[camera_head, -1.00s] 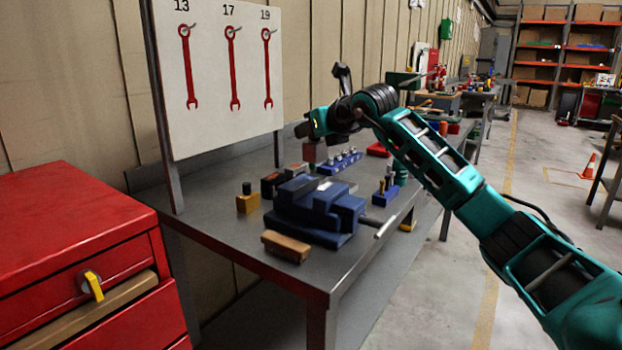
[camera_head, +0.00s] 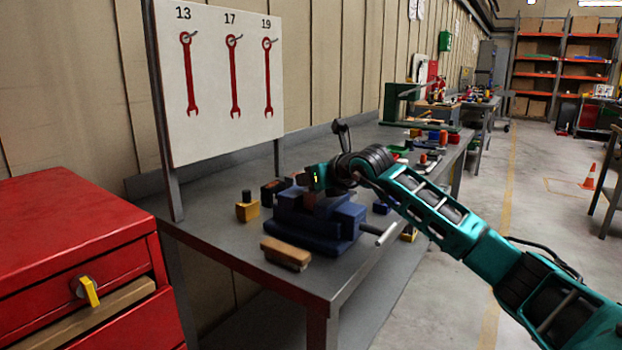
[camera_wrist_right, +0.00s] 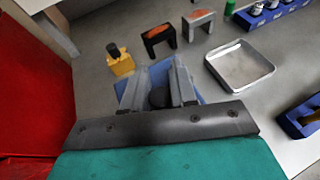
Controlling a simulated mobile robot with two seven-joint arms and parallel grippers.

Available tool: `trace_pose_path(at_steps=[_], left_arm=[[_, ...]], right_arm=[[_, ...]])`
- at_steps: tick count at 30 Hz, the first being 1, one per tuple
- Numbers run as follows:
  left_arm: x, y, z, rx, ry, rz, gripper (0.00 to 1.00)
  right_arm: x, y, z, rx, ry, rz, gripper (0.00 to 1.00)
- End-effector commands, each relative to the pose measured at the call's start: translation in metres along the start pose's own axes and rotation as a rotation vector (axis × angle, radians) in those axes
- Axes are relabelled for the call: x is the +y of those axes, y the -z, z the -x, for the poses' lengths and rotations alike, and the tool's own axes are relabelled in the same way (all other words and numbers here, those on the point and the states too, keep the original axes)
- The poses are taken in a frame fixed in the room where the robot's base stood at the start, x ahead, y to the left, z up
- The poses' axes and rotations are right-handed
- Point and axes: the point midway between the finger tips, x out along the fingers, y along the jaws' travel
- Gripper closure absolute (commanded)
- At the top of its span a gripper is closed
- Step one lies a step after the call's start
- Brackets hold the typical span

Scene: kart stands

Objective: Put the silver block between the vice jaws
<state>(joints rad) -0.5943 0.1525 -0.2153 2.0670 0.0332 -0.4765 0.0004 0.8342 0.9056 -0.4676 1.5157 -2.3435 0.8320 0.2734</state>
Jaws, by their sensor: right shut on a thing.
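The dark blue vice (camera_head: 318,238) is fixed on the grey workbench, and part of its blue body shows in the right wrist view (camera_wrist_right: 160,72). My right gripper (camera_head: 313,190) is directly above the vice, pointing down. It is shut on a small block (camera_head: 309,203), taken as the silver block, which looks dark and brownish here. In the right wrist view the two grey fingers (camera_wrist_right: 157,90) are over the vice with a dark shape between them. The fingers and arm hide much of the jaw gap, so I cannot tell how deep the block sits. My left gripper is not in view.
A wood-coloured brush-like block (camera_head: 286,252) lies before the vice. A yellow block with a black knob (camera_head: 247,208) stands to its left. The right wrist view shows a silver tray (camera_wrist_right: 240,66) and a blue holder (camera_wrist_right: 302,118). A red cabinet (camera_head: 80,260) stands at left.

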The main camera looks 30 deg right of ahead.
Motion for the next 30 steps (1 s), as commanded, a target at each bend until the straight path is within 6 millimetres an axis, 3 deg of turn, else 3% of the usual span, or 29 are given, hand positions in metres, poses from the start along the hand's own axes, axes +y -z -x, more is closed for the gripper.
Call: trace_pose_path(at_steps=[8,19,23,30], left_arm=[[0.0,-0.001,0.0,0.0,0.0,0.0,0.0],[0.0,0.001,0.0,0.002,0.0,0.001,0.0],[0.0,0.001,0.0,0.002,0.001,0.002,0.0],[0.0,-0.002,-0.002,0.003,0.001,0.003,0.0]], right_arm=[[0.0,0.0,0.0,0.0,0.0,0.0,0.48],[0.0,-0.001,0.005,-0.001,0.0,0.001,0.48],[-0.001,-0.001,0.021,-0.001,0.001,0.002,0.48],[-0.001,0.001,0.067,0.0,0.003,0.006,0.48]])
